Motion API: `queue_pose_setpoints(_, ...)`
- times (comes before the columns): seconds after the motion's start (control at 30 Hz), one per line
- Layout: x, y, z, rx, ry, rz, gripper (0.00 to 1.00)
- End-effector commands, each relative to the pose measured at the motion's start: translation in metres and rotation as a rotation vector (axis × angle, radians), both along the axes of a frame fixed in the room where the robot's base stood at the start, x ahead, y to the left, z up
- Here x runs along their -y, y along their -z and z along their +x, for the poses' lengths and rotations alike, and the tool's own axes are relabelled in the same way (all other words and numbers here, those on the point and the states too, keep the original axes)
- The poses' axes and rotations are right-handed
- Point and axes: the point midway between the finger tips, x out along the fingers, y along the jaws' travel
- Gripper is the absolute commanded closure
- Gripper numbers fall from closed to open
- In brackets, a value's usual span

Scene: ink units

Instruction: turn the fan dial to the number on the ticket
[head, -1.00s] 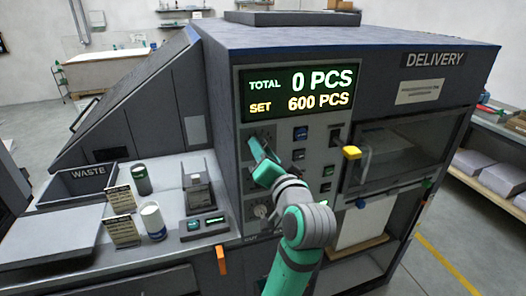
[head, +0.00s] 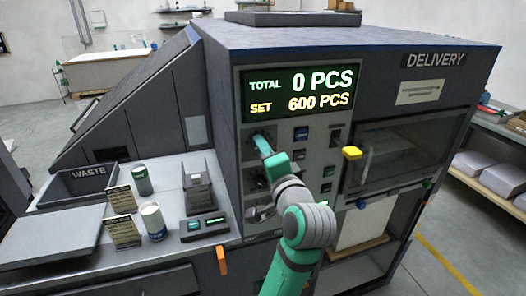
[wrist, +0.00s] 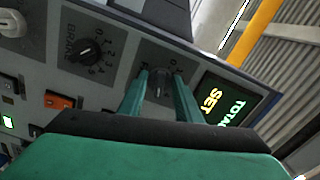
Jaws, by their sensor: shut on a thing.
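My gripper (head: 263,146) reaches the top dial on the machine's control panel, just below the lit display. In the wrist view its two green fingers (wrist: 161,78) are shut on that dial (wrist: 159,90), one on each side. A "0" shows beside the dial, but its name and most of its scale are hidden or too small to read. A neighbouring black dial (wrist: 90,51) has a numbered scale and is free of the fingers. Two small printed cards, one upper (head: 121,199) and one lower (head: 122,232), stand on the left counter; their writing is not legible.
The display (head: 302,93) reads TOTAL 0 PCS, SET 600 PCS. Panel buttons and a yellow-ended handle (head: 352,153) lie right of my gripper. Two cans (head: 141,180) (head: 153,221) and a waste bin (head: 84,184) are on the counter.

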Motion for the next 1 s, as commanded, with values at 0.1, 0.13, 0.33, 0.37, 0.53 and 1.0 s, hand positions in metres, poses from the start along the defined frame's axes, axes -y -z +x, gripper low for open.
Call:
queue_pose_setpoints(0.1, 0.002, 0.0, 0.0, -0.002, 0.005, 0.007, 0.91)
queue_pose_setpoints(0.13, 0.002, 0.0, 0.0, -0.002, 0.005, 0.007, 0.91)
queue_pose_setpoints(0.33, 0.002, 0.0, 0.0, -0.002, 0.005, 0.006, 0.92)
queue_pose_setpoints(0.37, 0.002, 0.0, 0.0, -0.002, 0.005, 0.006, 0.92)
queue_pose_setpoints(0.53, 0.002, 0.0, 0.0, -0.002, 0.004, 0.005, 0.51)
queue_pose_setpoints(1.0, 0.009, 0.0, -0.021, -0.001, 0.004, 0.003, 0.51)
